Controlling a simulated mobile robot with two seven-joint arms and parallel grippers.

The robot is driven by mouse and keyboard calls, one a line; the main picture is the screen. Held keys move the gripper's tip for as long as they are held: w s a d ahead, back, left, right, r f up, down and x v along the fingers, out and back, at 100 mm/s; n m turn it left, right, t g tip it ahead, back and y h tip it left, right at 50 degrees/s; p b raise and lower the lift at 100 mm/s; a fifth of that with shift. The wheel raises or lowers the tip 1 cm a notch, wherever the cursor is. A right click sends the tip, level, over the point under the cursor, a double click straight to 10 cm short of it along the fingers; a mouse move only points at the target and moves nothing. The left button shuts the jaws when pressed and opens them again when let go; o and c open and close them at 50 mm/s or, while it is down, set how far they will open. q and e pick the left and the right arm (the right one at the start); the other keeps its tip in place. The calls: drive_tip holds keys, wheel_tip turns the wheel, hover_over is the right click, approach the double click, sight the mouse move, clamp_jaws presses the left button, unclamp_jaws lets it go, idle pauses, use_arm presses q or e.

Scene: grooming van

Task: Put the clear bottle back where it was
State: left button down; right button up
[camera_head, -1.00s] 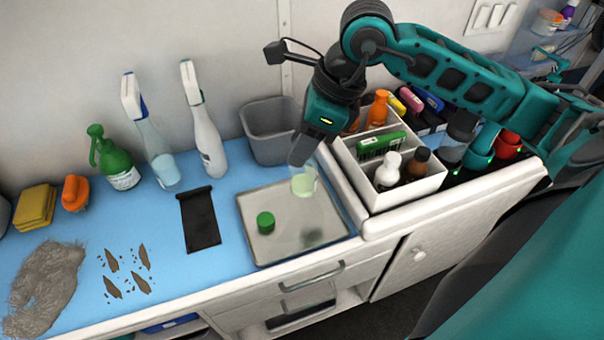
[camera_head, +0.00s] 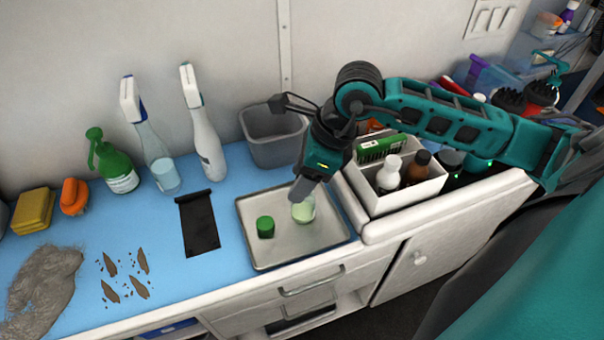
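A small clear bottle (camera_head: 305,211) with pale green contents is at the right part of the metal tray (camera_head: 270,256), roughly upright. Its base is on the tray or very close to it; I cannot tell if it touches. My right gripper (camera_head: 301,196) comes from above with its fingers at the bottle's upper part and appears shut on it. The gripper hides the bottle's top. A green cap-like piece (camera_head: 265,227) stands on the tray left of the bottle. My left gripper is out of view.
A grey bin (camera_head: 275,140) stands behind the tray. A white divided caddy (camera_head: 405,197) with bottles is close on the right. Spray bottles (camera_head: 207,140) stand left of the bin, and a black strip (camera_head: 199,224) lies left of the tray. The tray's front is free.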

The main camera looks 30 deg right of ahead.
drive_tip(key=shift+o, duration=0.9)
drive_tip(key=v, duration=1.2)
drive_tip(key=shift+d, duration=0.1)
